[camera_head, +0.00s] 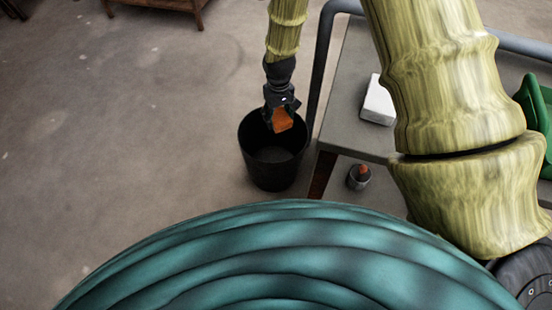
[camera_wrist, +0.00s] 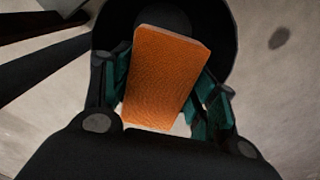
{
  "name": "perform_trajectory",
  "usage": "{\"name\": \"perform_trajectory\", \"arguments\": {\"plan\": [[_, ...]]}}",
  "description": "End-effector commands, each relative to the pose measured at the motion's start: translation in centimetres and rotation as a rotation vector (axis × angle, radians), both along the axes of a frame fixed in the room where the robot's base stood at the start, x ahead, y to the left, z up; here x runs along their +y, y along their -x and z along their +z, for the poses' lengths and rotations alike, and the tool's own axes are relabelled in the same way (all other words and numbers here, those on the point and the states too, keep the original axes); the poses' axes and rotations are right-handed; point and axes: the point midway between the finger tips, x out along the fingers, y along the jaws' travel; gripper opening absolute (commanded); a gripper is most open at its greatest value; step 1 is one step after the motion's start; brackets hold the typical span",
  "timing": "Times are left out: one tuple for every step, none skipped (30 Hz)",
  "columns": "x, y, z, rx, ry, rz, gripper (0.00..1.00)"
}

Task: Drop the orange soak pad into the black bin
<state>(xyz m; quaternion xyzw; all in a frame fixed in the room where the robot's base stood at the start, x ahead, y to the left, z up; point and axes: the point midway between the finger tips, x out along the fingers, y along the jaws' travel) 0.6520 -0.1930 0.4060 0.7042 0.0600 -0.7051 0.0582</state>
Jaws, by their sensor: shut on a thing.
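The orange soak pad (camera_wrist: 163,75) is a flat rectangular block held between the fingers of my gripper (camera_wrist: 165,88). In the head view, the pad (camera_head: 282,120) hangs from my gripper (camera_head: 281,113) over the mouth of the black bin. The bin (camera_head: 273,176) stands upright on the floor, open at the top, and its visible inside looks empty. In the wrist view, the dark bin (camera_wrist: 222,30) lies behind the pad, which hides part of it. My gripper is shut on the pad. How far the pad is below or above the rim cannot be told exactly.
A grey table (camera_head: 345,115) with a dark rail stands right of the bin, bearing a white block (camera_head: 378,102). A small container (camera_head: 358,182) with an orange top is by the table leg. A green object (camera_head: 535,110) is at the far right. The floor left of the bin is clear.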

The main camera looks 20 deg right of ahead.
Motion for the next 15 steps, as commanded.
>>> {"name": "perform_trajectory", "arguments": {"plan": [[-0.1, -0.3, -1.3, -0.002, 0.000, 0.004, 0.36], [-0.1, -0.4, -1.5, -0.001, 0.000, 0.006, 0.36], [-0.1, -0.5, -1.8, -0.001, 0.000, 0.009, 0.36], [-0.2, -0.6, -2.0, -0.001, 0.000, 0.011, 0.36], [-0.2, -0.7, -2.1, -0.001, 0.000, 0.013, 0.36], [-0.2, -0.9, -2.2, -0.002, 0.000, 0.016, 0.36], [-0.2, -0.9, -2.3, -0.002, 0.001, 0.017, 0.36], [-0.2, -1.0, -2.3, -0.002, 0.001, 0.019, 0.36], [-0.3, -1.0, -2.4, -0.001, 0.001, 0.020, 0.36], [-0.3, -1.1, -2.4, -0.001, 0.001, 0.021, 0.36], [-0.3, -1.1, -2.4, -0.001, 0.001, 0.022, 0.36], [-0.3, -1.1, -2.4, 0.000, 0.001, 0.023, 0.36], [-0.3, -1.1, -2.5, 0.000, 0.001, 0.024, 0.36], [-0.3, -1.1, -2.5, 0.000, 0.001, 0.024, 0.36], [-0.3, -1.1, -2.6, 0.000, 0.001, 0.024, 0.36]]}}
